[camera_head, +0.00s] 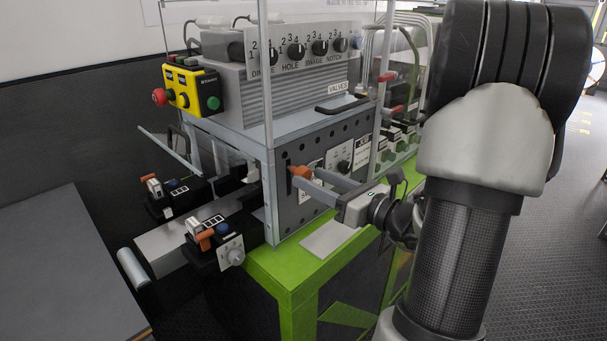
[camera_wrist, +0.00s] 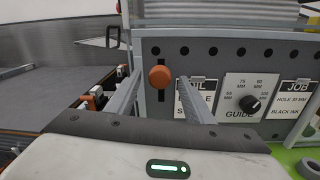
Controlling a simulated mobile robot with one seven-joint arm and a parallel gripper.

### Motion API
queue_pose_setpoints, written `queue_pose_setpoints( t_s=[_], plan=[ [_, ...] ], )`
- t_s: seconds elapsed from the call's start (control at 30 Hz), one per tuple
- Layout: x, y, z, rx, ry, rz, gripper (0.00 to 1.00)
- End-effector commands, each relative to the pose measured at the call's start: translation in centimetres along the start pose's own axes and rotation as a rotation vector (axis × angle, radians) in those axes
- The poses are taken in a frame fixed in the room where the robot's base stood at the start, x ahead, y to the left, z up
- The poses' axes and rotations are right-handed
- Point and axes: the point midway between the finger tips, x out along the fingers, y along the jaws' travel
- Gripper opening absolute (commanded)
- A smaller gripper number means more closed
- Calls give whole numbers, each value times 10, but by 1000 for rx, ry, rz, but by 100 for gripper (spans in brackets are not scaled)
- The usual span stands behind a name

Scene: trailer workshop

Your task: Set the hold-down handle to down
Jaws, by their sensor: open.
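An orange knob, which I take to be the hold-down handle (camera_head: 301,171), sticks out from the grey front panel (camera_wrist: 220,62) of the machine. In the wrist view the handle (camera_wrist: 160,76) sits in a dark vertical slot, with slot showing above and below it. My gripper (camera_head: 313,182) is open, its two fingers reaching toward the panel. In the wrist view my gripper (camera_wrist: 162,80) has one finger left of the handle and one right of it, with gaps on both sides. I cannot tell whether the fingertips reach as far as the knob.
A guide dial (camera_wrist: 253,104) and label plates sit right of the slot. Clamps with orange levers (camera_head: 207,234) stand at the lower left. A yellow button box (camera_head: 191,88) is at the upper left. A pale plate (camera_head: 328,237) lies on the green bench (camera_head: 290,268) below the gripper.

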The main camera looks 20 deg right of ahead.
Motion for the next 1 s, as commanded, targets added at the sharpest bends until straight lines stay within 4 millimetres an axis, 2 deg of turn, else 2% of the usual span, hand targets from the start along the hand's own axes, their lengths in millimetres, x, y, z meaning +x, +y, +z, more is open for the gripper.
queue_pose_setpoints(
  t_s=[0.1,0.23,0.6,0.67,0.9,1.0],
  plan=[
    [19,1,0,1,0,3,48],
    [32,0,0,0,0,1,48],
    [38,0,0,0,0,0,48],
    [38,0,0,0,0,0,39],
    [37,0,0,0,0,0,0],
    [37,0,0,0,0,0,0]
  ],
)
